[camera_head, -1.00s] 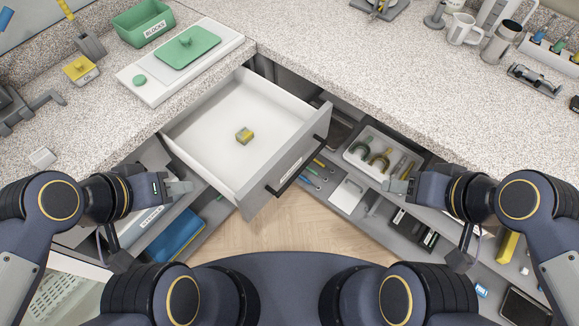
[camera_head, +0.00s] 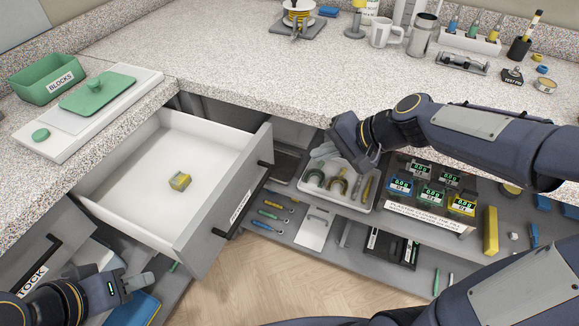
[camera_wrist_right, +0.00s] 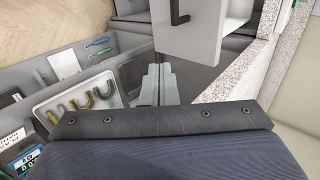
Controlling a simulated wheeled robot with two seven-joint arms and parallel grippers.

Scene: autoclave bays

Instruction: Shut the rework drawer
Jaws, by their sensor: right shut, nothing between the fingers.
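The rework drawer (camera_head: 165,190) stands pulled out from under the counter corner, with a white inside and a grey front. Its black bar handle (camera_head: 243,200) is on the front, beside a label too small to read. The drawer front (camera_wrist_right: 205,40) also shows in the right wrist view. My right gripper (camera_wrist_right: 157,72) is shut and empty, beside the drawer front and apart from the handle.
A lower shelf at right holds a white tray (camera_head: 337,184) of U-shaped pieces and several display meters (camera_head: 430,190). Another drawer with a black handle (camera_head: 40,262) is at lower left. The speckled counter (camera_head: 230,60) has a green bin (camera_head: 48,80). Wood floor (camera_head: 260,285) is clear.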

